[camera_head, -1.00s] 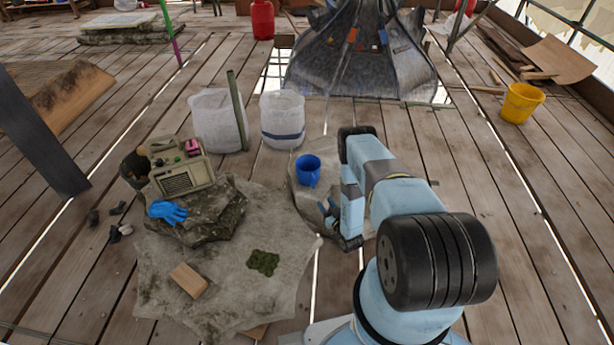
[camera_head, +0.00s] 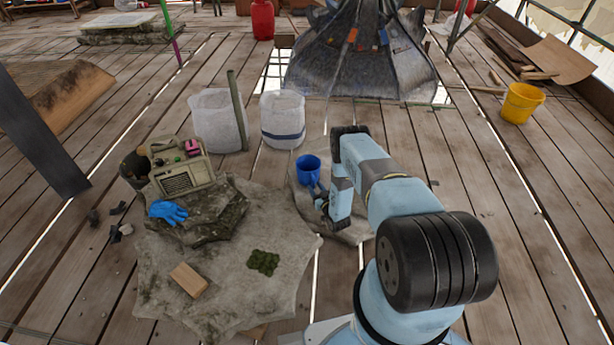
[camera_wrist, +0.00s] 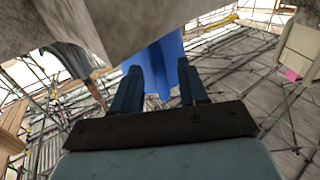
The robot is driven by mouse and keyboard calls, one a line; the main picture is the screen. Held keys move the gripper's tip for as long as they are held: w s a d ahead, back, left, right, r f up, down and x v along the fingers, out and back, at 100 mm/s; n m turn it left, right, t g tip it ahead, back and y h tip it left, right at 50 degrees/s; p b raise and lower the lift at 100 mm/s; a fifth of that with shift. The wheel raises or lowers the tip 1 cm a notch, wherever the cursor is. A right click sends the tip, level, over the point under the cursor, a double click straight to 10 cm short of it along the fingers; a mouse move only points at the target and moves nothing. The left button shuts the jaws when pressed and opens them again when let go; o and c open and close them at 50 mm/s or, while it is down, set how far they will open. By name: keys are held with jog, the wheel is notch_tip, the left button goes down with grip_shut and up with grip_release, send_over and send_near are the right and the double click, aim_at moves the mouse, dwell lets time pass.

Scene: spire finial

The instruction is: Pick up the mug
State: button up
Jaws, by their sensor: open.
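The blue mug (camera_head: 308,169) stands upright on a grey stone slab (camera_head: 343,230), left of my arm in the head view. My gripper (camera_head: 320,193) is open, close below the mug on its near side. In the wrist view my two dark fingers (camera_wrist: 160,85) are spread apart, with the blue mug (camera_wrist: 168,58) beyond and between their tips. Whether a finger touches the mug I cannot tell. The mug's lower part is partly hidden by the gripper in the head view.
Two whitish buckets (camera_head: 283,120) stand behind the mug. A larger stone at left bears a radio (camera_head: 183,172), a blue glove (camera_head: 167,212) and a wood block (camera_head: 188,279). A yellow bucket (camera_head: 522,102) stands at far right.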

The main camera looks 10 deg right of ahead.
aim_at(310, 174)
jog(key=shift+x, duration=1.45)
jog(key=shift+d, duration=0.1)
grip_shut()
